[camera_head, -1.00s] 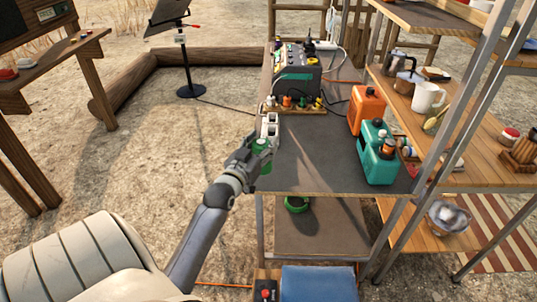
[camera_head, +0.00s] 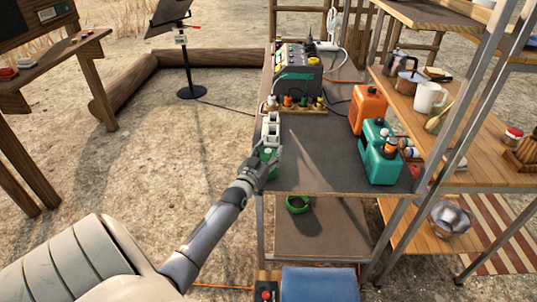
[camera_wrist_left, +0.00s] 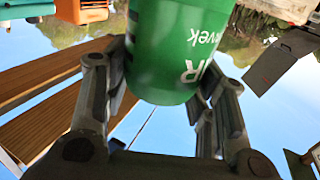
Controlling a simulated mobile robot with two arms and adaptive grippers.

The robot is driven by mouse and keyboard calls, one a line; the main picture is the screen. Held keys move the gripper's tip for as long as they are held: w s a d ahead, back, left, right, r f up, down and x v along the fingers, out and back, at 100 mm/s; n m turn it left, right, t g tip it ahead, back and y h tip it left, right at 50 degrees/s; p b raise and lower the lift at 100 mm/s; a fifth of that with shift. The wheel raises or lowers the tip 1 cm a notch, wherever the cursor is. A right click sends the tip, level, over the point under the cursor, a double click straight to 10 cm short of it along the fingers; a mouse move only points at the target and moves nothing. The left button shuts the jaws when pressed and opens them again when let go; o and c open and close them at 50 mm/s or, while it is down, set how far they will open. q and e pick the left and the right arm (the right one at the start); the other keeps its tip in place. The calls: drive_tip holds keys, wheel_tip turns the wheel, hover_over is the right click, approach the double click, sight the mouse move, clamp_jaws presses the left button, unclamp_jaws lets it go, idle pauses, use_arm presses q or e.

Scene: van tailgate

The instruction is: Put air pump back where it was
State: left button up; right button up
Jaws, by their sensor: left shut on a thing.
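A green cylinder with white lettering (camera_wrist_left: 180,45), which looks like the air pump, is between the fingers of my left gripper in the left wrist view. In the head view my left gripper (camera_head: 264,168) is shut on this green body (camera_head: 269,156) at the left front edge of the dark shelf top (camera_head: 310,165). A white-and-grey boxy part (camera_head: 271,130) shows just behind it; I cannot tell if it belongs to the pump. The gripper partly hides the green body, and whether its base touches the shelf is unclear. My right gripper is not in view.
An orange jug (camera_head: 368,108) and a teal jug (camera_head: 379,155) stand on the right of the shelf top. A low rack of small bottles (camera_head: 295,104) and a grey power unit (camera_head: 297,72) stand behind. The middle of the shelf top is clear. A green ring (camera_head: 298,204) lies below.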

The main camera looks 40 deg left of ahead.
use_arm(q)
drive_tip(key=shift+r, duration=0.15)
drive_tip(key=shift+f, duration=0.2)
drive_tip(key=o, duration=1.3)
drive_tip(key=shift+o, duration=0.2)
drive_tip(key=shift+r, duration=0.15)
drive_tip(key=v, duration=1.2)
drive_tip(key=shift+d, duration=0.15)
